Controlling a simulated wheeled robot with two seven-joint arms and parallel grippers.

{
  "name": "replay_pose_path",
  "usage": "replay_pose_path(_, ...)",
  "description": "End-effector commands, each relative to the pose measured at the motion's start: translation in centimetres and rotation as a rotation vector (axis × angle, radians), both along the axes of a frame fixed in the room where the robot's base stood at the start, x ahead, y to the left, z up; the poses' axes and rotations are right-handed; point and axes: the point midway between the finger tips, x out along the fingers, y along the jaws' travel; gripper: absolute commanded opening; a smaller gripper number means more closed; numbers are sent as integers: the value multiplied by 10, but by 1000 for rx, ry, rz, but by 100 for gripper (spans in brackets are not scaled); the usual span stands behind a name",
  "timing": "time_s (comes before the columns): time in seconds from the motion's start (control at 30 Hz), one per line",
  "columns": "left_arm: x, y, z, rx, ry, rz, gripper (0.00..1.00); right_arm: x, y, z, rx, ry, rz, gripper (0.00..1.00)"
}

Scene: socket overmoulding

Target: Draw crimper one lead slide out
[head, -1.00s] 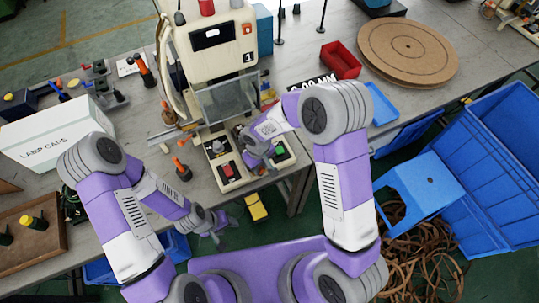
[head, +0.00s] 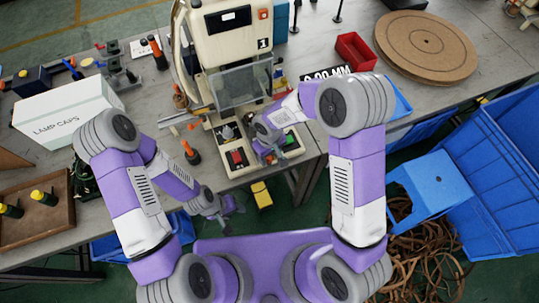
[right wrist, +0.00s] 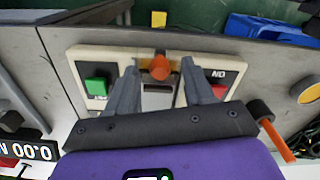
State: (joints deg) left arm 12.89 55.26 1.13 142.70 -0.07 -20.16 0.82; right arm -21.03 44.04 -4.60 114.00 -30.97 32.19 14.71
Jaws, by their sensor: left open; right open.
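Crimper one (head: 222,45) is the cream machine marked "1" on the bench, with a clear guard in front. An orange knob (right wrist: 160,67), seemingly the lead slide's handle, shows in the right wrist view between the red and green buttons at the base front. My right gripper (right wrist: 160,72) is open, its two fingers either side of the knob; I cannot tell whether they touch it. In the head view, my right gripper (head: 268,146) hides the slide area. My left gripper (head: 226,208) is open and empty, low in front of the bench edge.
The base's green button (right wrist: 96,85) lies close to one finger. An orange-handled tool (head: 190,152) stands left of the base. A lamp caps box (head: 65,112) is at left, a red bin (head: 356,52) and round board (head: 427,46) at right. A blue stool (head: 430,185) stands on the floor.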

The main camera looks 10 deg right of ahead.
Motion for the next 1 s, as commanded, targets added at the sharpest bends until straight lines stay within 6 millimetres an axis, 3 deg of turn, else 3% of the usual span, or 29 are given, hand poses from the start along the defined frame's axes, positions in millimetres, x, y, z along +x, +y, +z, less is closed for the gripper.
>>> replay_pose_path(0.2, 0, 0, 7, 0, 0, 0, 52, 1, 0, 40, 2, -3, 0, 52)
replay_pose_path(0.4, 0, 0, 10, 0, 0, 0, 52, 0, 0, 63, 0, 0, 1, 52)
replay_pose_path(1.0, 0, 0, 10, 0, 0, 0, 52, -1, 0, 67, -1, 2, 1, 52)
